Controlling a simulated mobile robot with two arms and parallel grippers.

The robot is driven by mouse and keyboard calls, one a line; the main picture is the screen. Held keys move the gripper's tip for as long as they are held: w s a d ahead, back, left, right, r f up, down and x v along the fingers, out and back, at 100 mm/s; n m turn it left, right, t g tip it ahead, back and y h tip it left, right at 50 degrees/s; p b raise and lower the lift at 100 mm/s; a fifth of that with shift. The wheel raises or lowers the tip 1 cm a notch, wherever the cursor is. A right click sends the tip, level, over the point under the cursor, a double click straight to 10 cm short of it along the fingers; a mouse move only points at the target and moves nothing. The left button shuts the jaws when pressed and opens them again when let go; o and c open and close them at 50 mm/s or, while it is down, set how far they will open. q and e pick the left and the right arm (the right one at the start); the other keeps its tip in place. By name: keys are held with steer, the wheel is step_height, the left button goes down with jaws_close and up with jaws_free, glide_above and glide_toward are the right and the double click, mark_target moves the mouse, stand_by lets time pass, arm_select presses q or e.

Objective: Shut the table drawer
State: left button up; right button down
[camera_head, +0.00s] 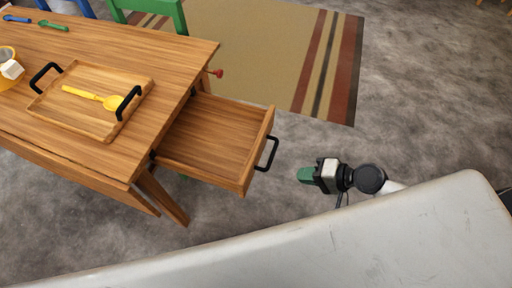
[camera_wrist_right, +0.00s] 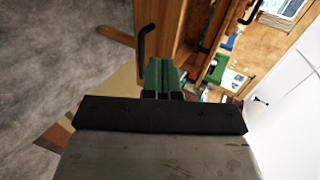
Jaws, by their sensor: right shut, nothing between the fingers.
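The wooden table drawer (camera_head: 216,137) is pulled out from the right end of the table (camera_head: 165,55) in the head view. It is empty, and its front carries a black handle (camera_head: 268,154). My right gripper (camera_head: 304,174) has green fingers, is shut and holds nothing. It is to the right of the drawer handle, apart from it in the head view. In the right wrist view the green fingertips (camera_wrist_right: 160,72) show near the black handle (camera_wrist_right: 146,42); whether they touch it cannot be told there. My left gripper is not in view.
A wooden tray (camera_head: 70,115) with black handles and a yellow spoon (camera_head: 90,95) is on the table. A striped rug (camera_head: 260,45) lies behind the drawer, and a green chair (camera_head: 150,12) stands at the table's far side. Grey floor (camera_head: 420,80) is clear on the right.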

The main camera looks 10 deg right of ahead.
glide_toward(251, 169)
step_height(251, 169, down, 3)
steer(key=w+a, duration=0.1)
steer(key=a, duration=0.1)
steer(key=shift+w+a+r+p, duration=0.1)
steer(key=shift+w+a+p, duration=0.25)
steer(key=shift+a, duration=0.15)
steer(key=shift+w+a+r+p, duration=0.1)
steer(key=shift+w+a+p, duration=0.25)
steer(key=shift+a, duration=0.2)
steer(key=shift+w+a+f, duration=0.15)
steer(key=shift+w+a, duration=0.25)
steer(key=shift+a, duration=0.15)
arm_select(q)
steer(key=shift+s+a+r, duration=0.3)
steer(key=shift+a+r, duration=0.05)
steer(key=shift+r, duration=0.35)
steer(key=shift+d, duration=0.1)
